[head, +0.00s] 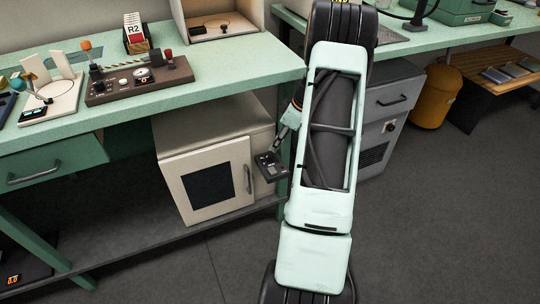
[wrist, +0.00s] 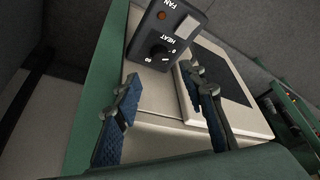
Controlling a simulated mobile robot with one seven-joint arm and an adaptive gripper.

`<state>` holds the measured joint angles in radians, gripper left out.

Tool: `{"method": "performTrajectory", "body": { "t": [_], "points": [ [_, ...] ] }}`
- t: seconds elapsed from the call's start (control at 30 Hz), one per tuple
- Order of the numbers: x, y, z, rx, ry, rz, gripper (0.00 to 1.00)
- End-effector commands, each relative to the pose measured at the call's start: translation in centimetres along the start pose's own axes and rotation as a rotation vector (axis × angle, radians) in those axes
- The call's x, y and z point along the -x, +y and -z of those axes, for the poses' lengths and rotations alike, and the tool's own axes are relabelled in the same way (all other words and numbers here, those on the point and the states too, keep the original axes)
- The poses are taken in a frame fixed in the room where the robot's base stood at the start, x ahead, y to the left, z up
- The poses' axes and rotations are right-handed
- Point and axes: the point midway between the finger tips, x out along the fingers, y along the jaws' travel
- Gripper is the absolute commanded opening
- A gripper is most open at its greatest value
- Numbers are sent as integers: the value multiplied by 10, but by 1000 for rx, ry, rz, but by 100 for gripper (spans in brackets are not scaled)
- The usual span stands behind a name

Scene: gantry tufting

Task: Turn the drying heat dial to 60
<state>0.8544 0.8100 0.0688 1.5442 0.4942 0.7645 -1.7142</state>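The heat dial (wrist: 158,51) is a small black knob on a dark control box (wrist: 168,30), marked HEAT with 0 and 60 beside it. I cannot tell where its pointer sits. A FAN label, an orange-brown light and a pale switch are on the same box. In the head view the box (head: 270,166) sits at the right side of the cream cabinet (head: 206,143). My gripper (wrist: 160,80) is open and empty, its blue-padded fingers apart, with the dial ahead between their tips. In the head view my gripper (head: 281,136) is just above the box, partly hidden by my arm.
The cabinet has a dark window and a handle (head: 248,178), and stands under a green bench (head: 215,75). A brown panel of knobs (head: 138,80) lies on the bench. A grey cabinet (head: 390,110) stands behind my arm.

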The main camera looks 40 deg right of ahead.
Motion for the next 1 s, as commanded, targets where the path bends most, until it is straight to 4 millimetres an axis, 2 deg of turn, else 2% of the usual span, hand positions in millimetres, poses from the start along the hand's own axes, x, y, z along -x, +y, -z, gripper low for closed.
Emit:
{"method": "performTrajectory", "body": {
  "t": [0.03, 0.2, 0.4, 0.6, 0.83, 1.0],
  "points": [
    [-14, -1, -1, 0, -1, 4, 38],
    [-47, -1, -1, 0, -1, 3, 38],
    [-74, -1, -1, 0, -1, 2, 38],
    [-82, 0, -1, 1, -2, 0, 38],
    [-82, 0, 0, 1, -1, 0, 38],
    [-82, 0, 0, 0, -1, 1, 19]
  ]
}}
